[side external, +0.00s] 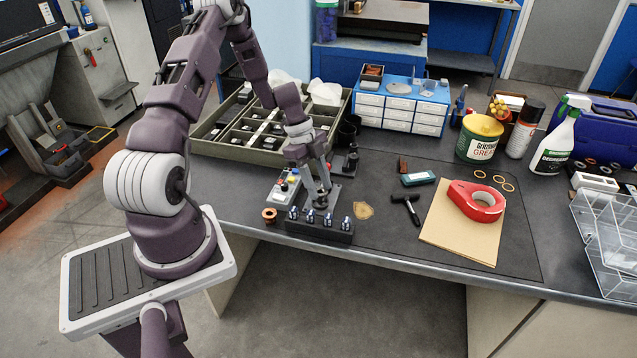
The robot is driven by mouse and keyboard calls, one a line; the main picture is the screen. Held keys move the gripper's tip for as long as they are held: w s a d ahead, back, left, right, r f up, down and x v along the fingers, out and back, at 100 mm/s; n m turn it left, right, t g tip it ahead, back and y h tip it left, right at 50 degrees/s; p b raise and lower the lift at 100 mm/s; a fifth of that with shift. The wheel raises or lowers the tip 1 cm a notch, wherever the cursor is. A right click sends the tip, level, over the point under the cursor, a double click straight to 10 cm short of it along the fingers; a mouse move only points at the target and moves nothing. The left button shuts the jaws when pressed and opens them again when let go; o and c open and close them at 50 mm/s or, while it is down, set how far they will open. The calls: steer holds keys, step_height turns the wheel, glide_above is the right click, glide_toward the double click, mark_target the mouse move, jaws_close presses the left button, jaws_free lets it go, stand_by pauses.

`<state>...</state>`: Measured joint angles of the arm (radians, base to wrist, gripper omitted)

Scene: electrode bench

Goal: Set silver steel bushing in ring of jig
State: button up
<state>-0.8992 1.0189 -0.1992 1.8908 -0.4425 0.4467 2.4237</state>
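My gripper (322,196) points down over a small grey plate fixture (345,192), which may be the jig. My gripper and wrist hide much of the fixture, so I cannot make out its ring. The fingers are too small to show whether they are open or shut. A dark small object shows at the fingertips; I cannot tell whether it is held or part of the fixture. A black block (318,231) with several shiny silver pieces along its top stands just in front. I cannot single out the silver steel bushing. A copper-coloured spool-like ring (269,215) lies left of the block.
A control box with coloured buttons (283,190) stands close on the left. A divided parts tray (213,136) lies behind.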

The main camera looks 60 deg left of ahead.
steer(key=o, duration=0.3)
steer(key=w+v, duration=0.1)
steer(key=v, duration=0.6)
steer(key=shift+s, duration=0.45)
steer(key=shift+r, duration=0.1)
steer(key=shift+r, duration=2.45)
steer(key=shift+d+r, duration=0.1)
